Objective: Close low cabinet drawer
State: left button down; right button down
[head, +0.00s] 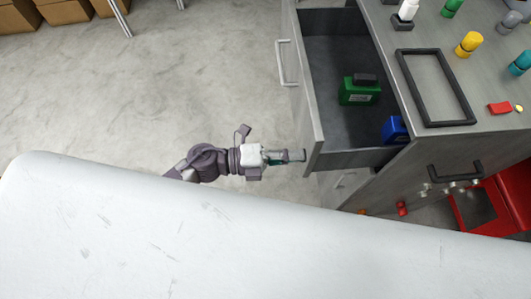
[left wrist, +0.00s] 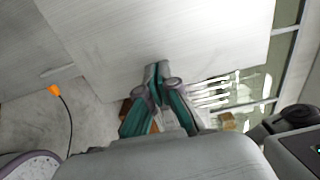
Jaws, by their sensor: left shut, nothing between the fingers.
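The low cabinet's grey drawer (head: 312,100) stands pulled out to the left in the head view. It holds a green case (head: 359,91) and a blue case (head: 395,130), and a light bar handle (head: 286,63) is on its front. My left gripper (head: 300,155) is shut and empty beside the near corner of the drawer front. In the left wrist view its closed fingertips (left wrist: 157,72) lie over the pale drawer front (left wrist: 155,35); I cannot tell whether they touch it. My right gripper is in neither view.
The cabinet top (head: 480,75) carries a black frame (head: 437,88), coloured bottles and a small red block (head: 499,107). A large white surface (head: 200,240) fills the foreground. A red object (head: 495,205) stands at the lower right. The floor (head: 150,90) left of the drawer is clear.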

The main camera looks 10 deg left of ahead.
aim_at(374, 149)
pick_arm(q)
jog(key=x, duration=1.7)
jog(key=shift+w+d+f, duration=0.15)
jog(key=shift+d, duration=0.2)
jog(key=shift+w+d, duration=0.15)
jog(key=shift+d, duration=0.4)
jog(key=shift+d+r, duration=0.1)
jog(key=shift+r, duration=0.15)
